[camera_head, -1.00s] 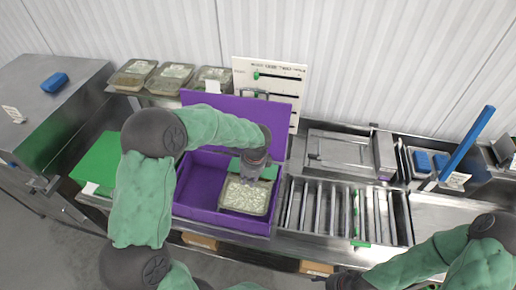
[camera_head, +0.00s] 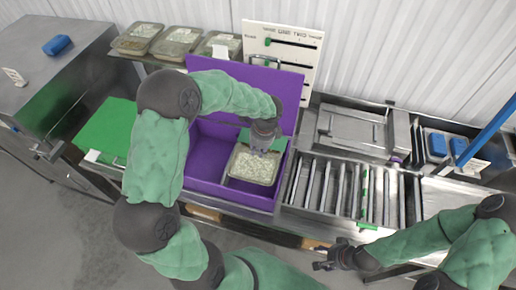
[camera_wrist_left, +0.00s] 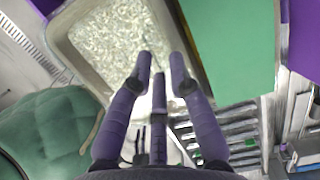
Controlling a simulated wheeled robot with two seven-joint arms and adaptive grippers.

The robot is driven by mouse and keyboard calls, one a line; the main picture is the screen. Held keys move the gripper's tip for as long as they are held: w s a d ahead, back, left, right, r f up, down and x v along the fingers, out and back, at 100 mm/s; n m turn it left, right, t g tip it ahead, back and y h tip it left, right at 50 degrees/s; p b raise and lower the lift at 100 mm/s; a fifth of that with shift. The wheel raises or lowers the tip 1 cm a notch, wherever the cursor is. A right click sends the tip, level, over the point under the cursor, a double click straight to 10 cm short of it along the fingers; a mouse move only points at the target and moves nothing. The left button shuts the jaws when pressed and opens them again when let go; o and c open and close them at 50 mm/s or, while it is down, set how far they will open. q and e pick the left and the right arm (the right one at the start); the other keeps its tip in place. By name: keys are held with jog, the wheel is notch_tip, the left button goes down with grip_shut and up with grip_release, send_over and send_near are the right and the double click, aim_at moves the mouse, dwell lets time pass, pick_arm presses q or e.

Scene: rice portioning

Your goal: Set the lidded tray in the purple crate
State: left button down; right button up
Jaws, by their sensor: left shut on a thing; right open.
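The lidded tray (camera_head: 252,168), a clear tray of pale rice, is at the right end of the purple crate (camera_head: 207,160), within its walls in the head view. I cannot tell whether it touches the crate floor. My left gripper (camera_head: 262,147) is shut on the tray's far edge. In the left wrist view the left fingers (camera_wrist_left: 160,72) reach over the tray's rim, with the tray (camera_wrist_left: 112,38) beyond. The crate's raised purple lid stands behind. My right gripper (camera_head: 328,265) is open and empty, in front of the counter.
A green panel (camera_head: 279,143) is right behind the tray. Several filled trays (camera_head: 178,42) stand on the back shelf. A slatted metal rack (camera_head: 345,190) adjoins the crate's right side. A green board (camera_head: 105,128) lies left. The crate's left half is empty.

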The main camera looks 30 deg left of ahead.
pick_arm(q)
notch_tip(320, 180, down, 11)
jog(key=b, duration=0.7)
jog(key=shift+b, duration=0.35)
jog(key=shift+f, duration=0.55)
dwell(2.1)
jog(key=c, duration=0.6)
grip_release()
jog(key=shift+r+p, duration=2.85)
jog(key=shift+r, duration=1.15)
